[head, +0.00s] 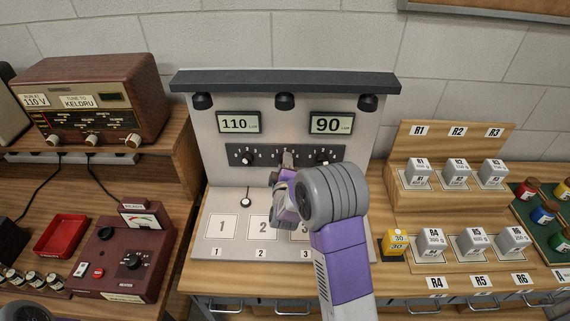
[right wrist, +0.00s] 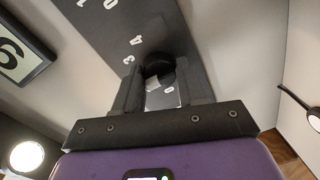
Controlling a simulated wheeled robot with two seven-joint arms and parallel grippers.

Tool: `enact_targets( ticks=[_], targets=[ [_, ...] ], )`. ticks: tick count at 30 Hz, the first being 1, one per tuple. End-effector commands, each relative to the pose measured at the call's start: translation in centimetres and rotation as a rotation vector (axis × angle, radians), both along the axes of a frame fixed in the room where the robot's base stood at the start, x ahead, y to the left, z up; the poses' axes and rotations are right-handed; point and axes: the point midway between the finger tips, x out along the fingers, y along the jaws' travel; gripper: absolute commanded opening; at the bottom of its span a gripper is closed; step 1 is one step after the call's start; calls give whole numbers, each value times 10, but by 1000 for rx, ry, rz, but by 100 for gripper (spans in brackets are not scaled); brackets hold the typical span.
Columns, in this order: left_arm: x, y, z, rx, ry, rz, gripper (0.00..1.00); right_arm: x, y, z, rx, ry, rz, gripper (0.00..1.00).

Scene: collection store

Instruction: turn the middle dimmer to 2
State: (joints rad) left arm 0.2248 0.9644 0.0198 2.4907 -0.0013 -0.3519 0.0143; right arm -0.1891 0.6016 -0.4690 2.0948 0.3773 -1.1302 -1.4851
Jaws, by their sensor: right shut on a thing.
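The black dimmer strip (head: 268,156) runs across the pale upright panel, under two displays. The left dimmer knob (head: 247,158) and the right dimmer knob (head: 324,157) show at either side of my right gripper (head: 287,160). The gripper covers the middle dimmer in the head view. In the right wrist view, the fingers (right wrist: 158,92) are shut around a black round knob (right wrist: 158,66), with scale digits, among them 3, 4 and 0, beside it. The knob's pointer setting is not readable.
The displays read 110 (head: 238,122) and 90 (head: 331,123). Several black lamps (head: 284,101) hang under the top ledge. A small upright lever (head: 246,199) stands on the base plate, left of my arm. Labelled blocks (head: 430,241) and a yellow block (head: 394,242) stand at right.

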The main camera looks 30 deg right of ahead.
Motion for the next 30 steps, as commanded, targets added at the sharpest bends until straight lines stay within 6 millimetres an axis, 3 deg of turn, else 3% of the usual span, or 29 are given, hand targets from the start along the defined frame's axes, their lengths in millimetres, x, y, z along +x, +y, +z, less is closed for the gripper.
enact_targets(
  ticks=[7, 8, 12, 23, 30],
  targets=[
    [0, 0, 0, 0, 0, 0, 43, 0, -1, 1, 0, -3, -3, 10],
    [0, 0, 0, 0, 0, 0, 43, 0, -1, 1, 0, -3, -3, 42],
    [0, 0, 0, 0, 0, 0, 43, 0, -1, 1, 0, -3, -2, 63],
    [0, 0, 0, 0, 0, 0, 43, -3, 2, 1, 1, -2, 0, 65],
    [0, 0, 2, 0, 0, 0, 43, -31, 19, 3, 3, -1, 1, 65]
  ],
)
